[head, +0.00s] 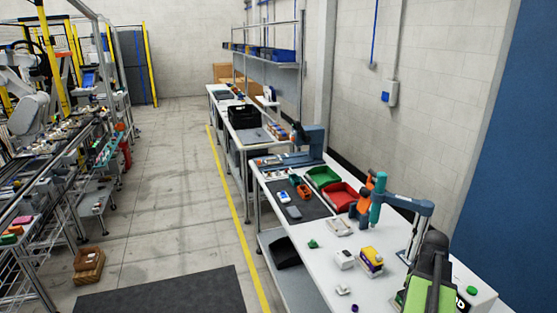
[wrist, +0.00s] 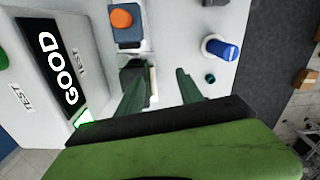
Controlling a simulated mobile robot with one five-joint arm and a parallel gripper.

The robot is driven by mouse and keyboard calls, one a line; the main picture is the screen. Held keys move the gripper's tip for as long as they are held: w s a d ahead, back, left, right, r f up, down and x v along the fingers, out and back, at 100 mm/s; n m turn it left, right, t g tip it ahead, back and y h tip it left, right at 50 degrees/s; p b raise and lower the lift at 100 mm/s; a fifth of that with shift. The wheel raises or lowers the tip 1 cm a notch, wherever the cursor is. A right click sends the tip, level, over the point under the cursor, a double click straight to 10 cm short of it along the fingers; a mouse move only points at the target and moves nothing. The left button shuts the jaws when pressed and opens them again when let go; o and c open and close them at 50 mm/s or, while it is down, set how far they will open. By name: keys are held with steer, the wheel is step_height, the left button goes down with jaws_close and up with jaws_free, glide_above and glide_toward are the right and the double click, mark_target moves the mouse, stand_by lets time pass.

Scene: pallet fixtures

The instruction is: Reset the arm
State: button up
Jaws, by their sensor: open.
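My gripper (wrist: 160,85) shows in the wrist view as two dark green fingers set apart, with a gap between them over the white bench top. I see nothing held in the gap. A dark block with a pale strip (wrist: 152,86) lies close by the left finger; I cannot tell whether they touch. In the head view my green and black arm (head: 430,285) is at the lower right over the bench's near end. Its fingertips are not clear there.
A tester with a GOOD display (wrist: 62,65) stands left in the wrist view, near an orange button on a blue block (wrist: 121,18) and a blue cylinder (wrist: 221,49). In the head view, a yellow-and-purple box (head: 370,262), red bin (head: 338,195) and teal-and-orange tool (head: 376,200) occupy the bench (head: 325,270).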

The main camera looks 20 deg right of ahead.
steer(key=w+a+f+n+b, duration=0.2)
steer(key=w+a+f+n, duration=0.1)
steer(key=w+a, duration=0.9)
steer(key=w+a+f+m+b, duration=0.1)
steer(key=a+m, duration=0.1)
steer(key=a, duration=1.4)
steer(key=w+a+f+m+b, duration=0.1)
steer(key=w+a+m+b, duration=0.1)
steer(key=a, duration=1.4)
steer(key=shift+w+a+f+m, duration=0.2)
steer(key=shift+a+f+m, duration=0.2)
